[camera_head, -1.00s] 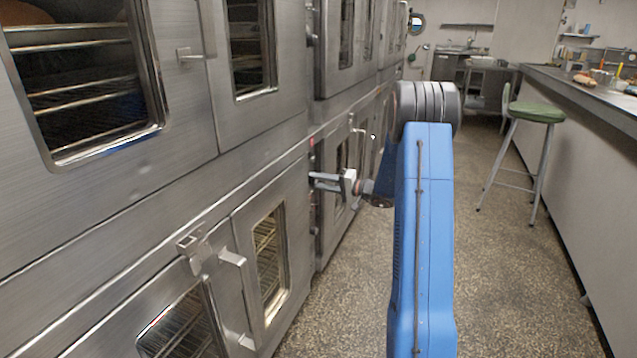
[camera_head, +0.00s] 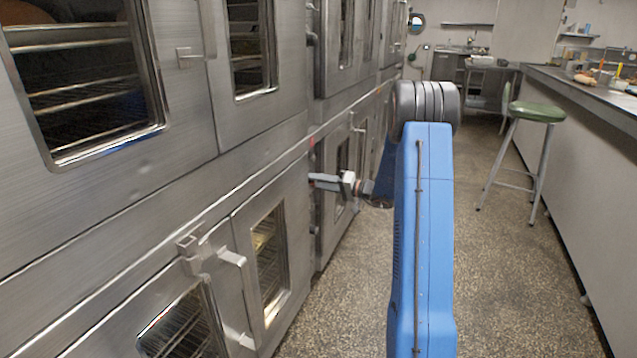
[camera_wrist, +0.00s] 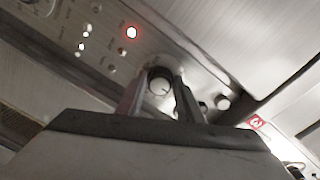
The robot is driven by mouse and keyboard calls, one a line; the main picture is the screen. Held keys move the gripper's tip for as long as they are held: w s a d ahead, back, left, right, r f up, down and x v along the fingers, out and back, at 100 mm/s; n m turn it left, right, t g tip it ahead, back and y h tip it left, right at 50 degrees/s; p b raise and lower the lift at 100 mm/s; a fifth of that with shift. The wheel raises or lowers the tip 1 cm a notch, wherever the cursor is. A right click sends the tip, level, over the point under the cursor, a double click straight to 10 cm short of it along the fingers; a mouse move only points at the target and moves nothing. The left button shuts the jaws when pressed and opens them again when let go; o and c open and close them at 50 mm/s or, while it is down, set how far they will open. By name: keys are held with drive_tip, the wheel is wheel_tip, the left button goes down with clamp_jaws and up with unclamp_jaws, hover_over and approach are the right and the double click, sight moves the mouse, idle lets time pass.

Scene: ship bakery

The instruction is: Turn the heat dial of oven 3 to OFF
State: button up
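A red lamp (camera_wrist: 131,32) glows on the panel above the dial. A red label with a 3 (camera_wrist: 256,123) is to the lower right. In the head view my gripper (camera_head: 322,181) reaches left to the oven front, and the dial is hidden there.
Steel ovens (camera_head: 180,160) with windowed doors and protruding handles (camera_head: 232,257) line the left side. A green stool (camera_head: 536,112) and a long counter (camera_head: 590,90) stand on the right. The floor (camera_head: 500,270) between them is clear.

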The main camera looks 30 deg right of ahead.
drive_tip(key=shift+o, duration=1.1)
drive_tip(key=v, duration=1.7)
drive_tip(key=shift+s+d, duration=0.1)
drive_tip(key=shift+d, duration=0.05)
